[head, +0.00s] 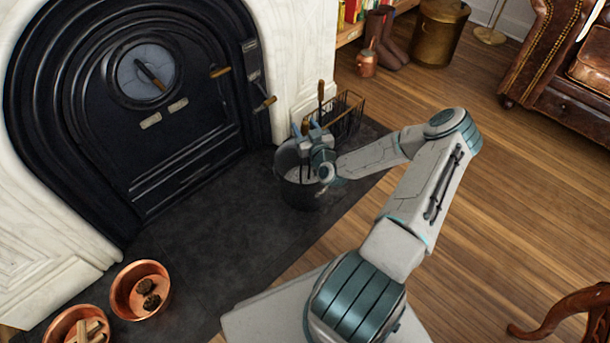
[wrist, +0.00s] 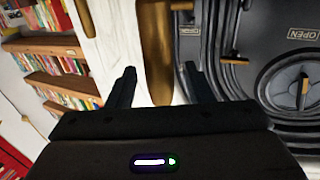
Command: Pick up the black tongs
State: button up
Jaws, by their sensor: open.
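A dark metal bucket (head: 296,196) stands on the hearth slab, right of the fireplace door. Thin dark rods (head: 300,172) stand upright inside it; they look like the black tongs, but my gripper partly covers them. My gripper (head: 305,128) is above the bucket, its fingers open. In the wrist view, a brown wooden handle (wrist: 156,45) lies between the two spread fingers (wrist: 160,85), with gaps on both sides. I cannot tell whether this handle belongs to the tongs.
A black wire basket (head: 346,112) stands behind the bucket, with another wooden handle (head: 321,90) near it. The black fireplace door (head: 150,120) has handles on its right. Copper bowls (head: 140,290) stand at lower left. The hearth slab (head: 215,235) between is clear.

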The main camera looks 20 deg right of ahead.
grip_shut()
dwell(1.4)
